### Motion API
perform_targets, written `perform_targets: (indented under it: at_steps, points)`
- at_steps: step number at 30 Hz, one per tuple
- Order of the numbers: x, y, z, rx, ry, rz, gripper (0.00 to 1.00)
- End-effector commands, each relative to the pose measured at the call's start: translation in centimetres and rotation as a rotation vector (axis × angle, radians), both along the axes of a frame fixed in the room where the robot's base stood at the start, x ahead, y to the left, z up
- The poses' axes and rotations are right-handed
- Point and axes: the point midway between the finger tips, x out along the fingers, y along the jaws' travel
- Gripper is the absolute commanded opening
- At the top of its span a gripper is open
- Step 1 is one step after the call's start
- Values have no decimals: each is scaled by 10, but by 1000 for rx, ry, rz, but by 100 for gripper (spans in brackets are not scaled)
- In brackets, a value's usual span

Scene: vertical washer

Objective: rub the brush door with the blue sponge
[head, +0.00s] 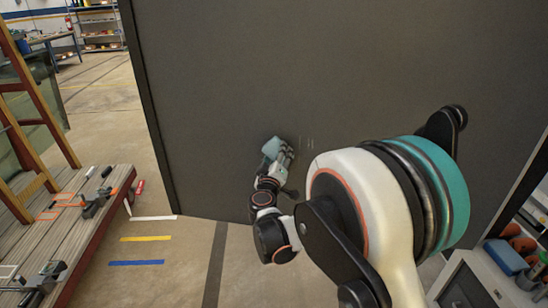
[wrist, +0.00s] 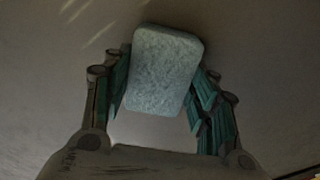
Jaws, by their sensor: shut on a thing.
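The brush door (head: 230,90) is a large flat dark grey panel filling the middle of the head view. My gripper (head: 277,158) is near its lower part and is shut on the blue sponge (head: 271,147). In the wrist view the sponge (wrist: 165,70) is a pale blue rounded block between the two fingers of my gripper (wrist: 160,95). The door surface (wrist: 255,50) lies behind it. The sponge is against or very close to the door; I cannot tell if it touches. A few short pale marks (head: 307,143) show on the door right of the sponge.
A wooden platform (head: 70,230) with scattered tools stands at the left, beside a wooden ladder (head: 35,120). A light cabinet (head: 470,285) with another blue block (head: 505,257) is at the lower right. Floor with coloured tape strips (head: 145,239) is open below the door.

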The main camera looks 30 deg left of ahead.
Motion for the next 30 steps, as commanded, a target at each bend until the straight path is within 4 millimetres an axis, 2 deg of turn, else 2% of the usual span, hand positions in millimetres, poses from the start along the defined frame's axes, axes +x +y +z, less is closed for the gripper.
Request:
perform_targets:
  at_steps: [6,17,30]
  points:
    - [6,-20,-1,0,0,-4,34]
    - [10,-34,0,0,0,-4,34]
    - [21,-65,0,-1,0,-4,34]
